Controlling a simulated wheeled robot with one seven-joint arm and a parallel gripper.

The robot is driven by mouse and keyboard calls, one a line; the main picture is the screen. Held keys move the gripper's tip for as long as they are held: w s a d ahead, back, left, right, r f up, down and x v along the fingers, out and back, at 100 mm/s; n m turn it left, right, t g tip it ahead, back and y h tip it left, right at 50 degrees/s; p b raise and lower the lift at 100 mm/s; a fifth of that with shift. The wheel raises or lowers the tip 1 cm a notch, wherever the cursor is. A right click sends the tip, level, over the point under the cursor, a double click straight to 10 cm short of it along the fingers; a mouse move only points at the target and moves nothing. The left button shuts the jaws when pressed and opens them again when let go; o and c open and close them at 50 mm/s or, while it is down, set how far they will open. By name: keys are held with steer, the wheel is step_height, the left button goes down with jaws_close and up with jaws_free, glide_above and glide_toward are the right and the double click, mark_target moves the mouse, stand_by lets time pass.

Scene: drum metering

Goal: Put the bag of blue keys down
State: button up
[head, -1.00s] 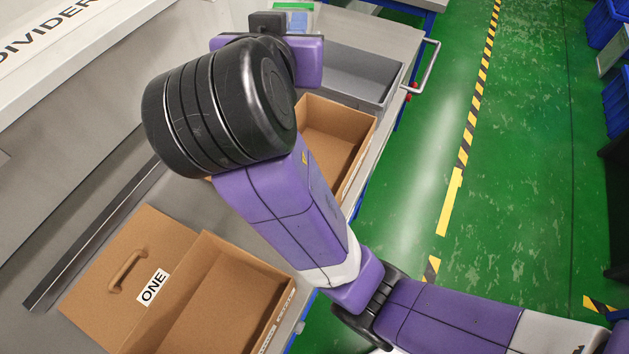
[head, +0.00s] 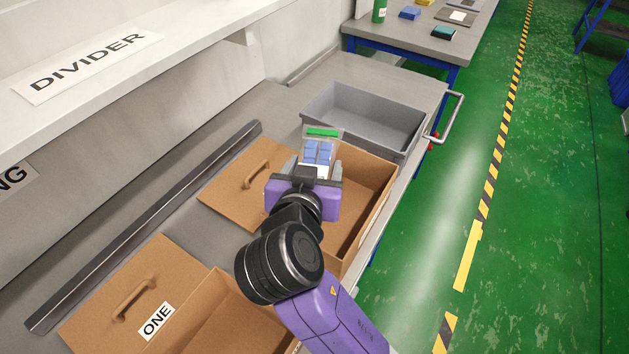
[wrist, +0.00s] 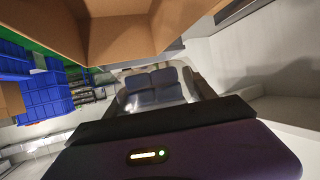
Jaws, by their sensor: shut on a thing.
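The bag of blue keys (head: 318,153) is a clear bag with blue blocks in it and a green strip at its top end. My gripper (head: 312,171) is shut on its near end. In the head view the bag shows over the far left part of the second cardboard box (head: 376,208), close to the grey bin. I cannot tell how high it is above the box. In the wrist view the bag (wrist: 157,84) sticks out beyond the jaws, its blue blocks dark. The fingertips are mostly hidden there.
A cardboard box marked ONE (head: 157,320) stands at the near left, lid open. An empty grey bin (head: 372,118) stands behind the second box. A dark metal bar (head: 150,222) lies along the bench. A far table (head: 440,42) holds small items.

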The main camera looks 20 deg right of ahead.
steer(key=shift+f, duration=2.1)
steer(key=shift+f, duration=0.25)
steer(key=o, duration=1.7)
steer(key=shift+o, duration=0.2)
steer(key=b+v, duration=0.1)
steer(key=v, duration=1.1)
steer(key=shift+r, duration=0.2)
